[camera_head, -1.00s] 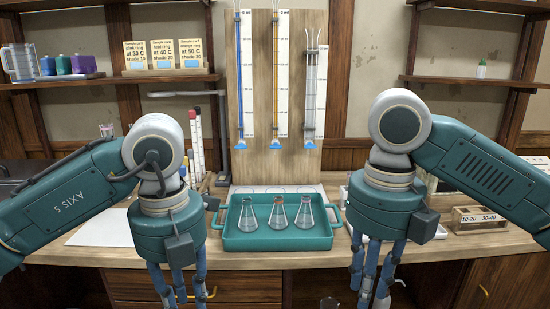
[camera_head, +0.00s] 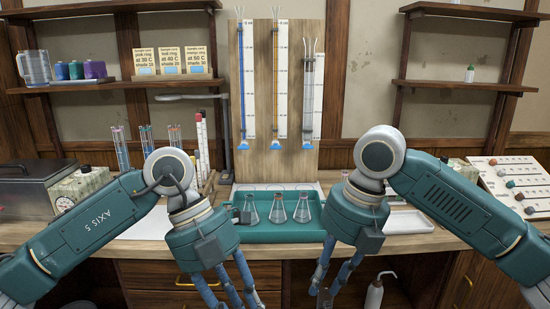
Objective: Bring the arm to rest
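My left gripper (camera_head: 236,296) hangs low in front of the bench's left half, left of the teal tray, with its blue fingers pointing down. My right gripper (camera_head: 328,284) hangs in front of the tray's right side, fingers down and to the left. Nothing shows between the fingers of either one. The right fingers stand apart. The teal tray (camera_head: 283,237) on the bench holds three clear conical flasks (camera_head: 277,208), upright in a row.
A wooden board (camera_head: 279,166) with three tall graduated tubes stands behind the tray. Test tubes (camera_head: 146,139) and a grey box (camera_head: 30,190) are at left. A sloped board with coloured knobs (camera_head: 512,182) is at right. A white bottle (camera_head: 374,294) stands below the bench front.

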